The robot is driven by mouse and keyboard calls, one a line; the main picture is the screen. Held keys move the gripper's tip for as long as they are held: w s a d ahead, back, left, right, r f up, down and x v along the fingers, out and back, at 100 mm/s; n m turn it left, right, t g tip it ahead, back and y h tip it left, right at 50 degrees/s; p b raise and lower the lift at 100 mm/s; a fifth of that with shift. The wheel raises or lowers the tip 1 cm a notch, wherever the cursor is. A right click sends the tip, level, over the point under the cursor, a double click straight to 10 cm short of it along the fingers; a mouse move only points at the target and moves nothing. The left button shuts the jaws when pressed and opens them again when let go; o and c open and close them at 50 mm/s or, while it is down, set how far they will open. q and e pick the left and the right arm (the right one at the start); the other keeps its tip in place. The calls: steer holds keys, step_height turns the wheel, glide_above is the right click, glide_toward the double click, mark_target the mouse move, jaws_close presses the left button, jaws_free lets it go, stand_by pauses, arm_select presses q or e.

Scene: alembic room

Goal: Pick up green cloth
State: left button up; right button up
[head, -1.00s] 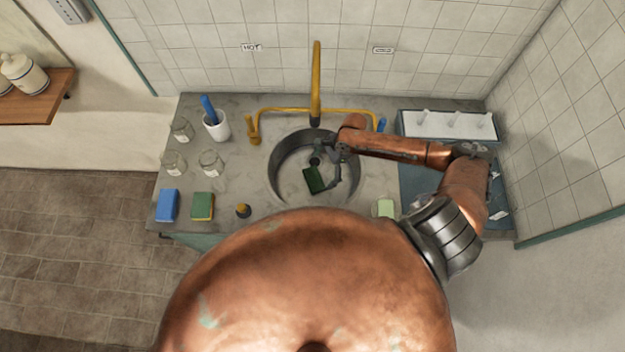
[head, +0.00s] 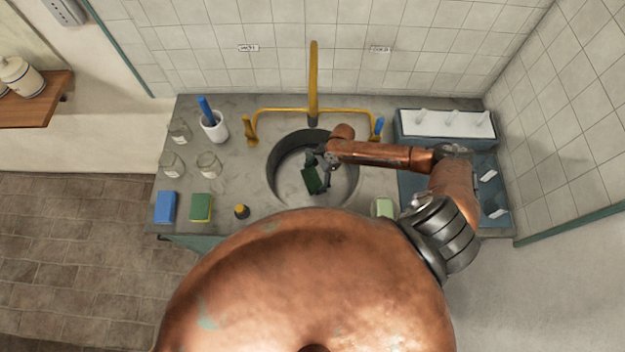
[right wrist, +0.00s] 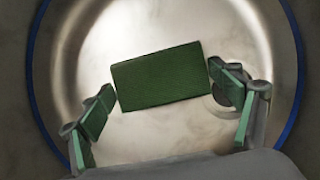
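A dark green rectangular cloth (head: 311,181) is in the round metal sink basin. In the right wrist view the cloth (right wrist: 158,76) looks flat and whole, against the pale basin floor. My right gripper (head: 322,170) reaches into the basin from the right. In the right wrist view my right gripper (right wrist: 161,82) is open, with one green-padded finger near the cloth's left edge and the other near its right edge. I cannot tell whether the fingertips touch it. My left gripper is not in view.
The sink wall (head: 272,165) surrounds the gripper. A yellow faucet (head: 314,80) rises behind. Left on the counter are jars (head: 208,164), a white cup (head: 214,126), a blue block (head: 166,206) and a green-yellow sponge (head: 201,208). A pale green block (head: 384,208) lies right.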

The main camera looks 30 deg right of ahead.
steer(key=c, duration=0.6)
